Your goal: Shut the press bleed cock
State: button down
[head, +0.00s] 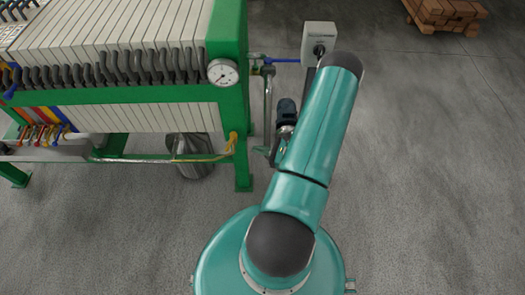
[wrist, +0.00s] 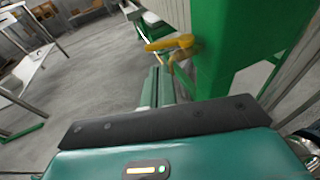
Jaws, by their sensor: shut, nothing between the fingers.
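The press bleed cock appears as a yellow lever (wrist: 168,43) on a brass-coloured body beside a green post (wrist: 222,60) in the wrist view. The lever lies roughly level, pointing left, away from the post. My gripper (wrist: 159,72) shows in the wrist view as narrow fingers together, empty, just below and apart from the lever. In the head view my arm largely hides the gripper.
The green filter press (head: 120,97) with pale plates fills the upper left, with a round gauge (head: 222,72) on its post. A grey box (head: 318,40) stands behind my arm, and a metal bucket (head: 190,155) is under the press.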

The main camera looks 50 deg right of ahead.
aim_at(229, 144)
jog(key=x, duration=0.9)
jog(key=shift+w, duration=0.1)
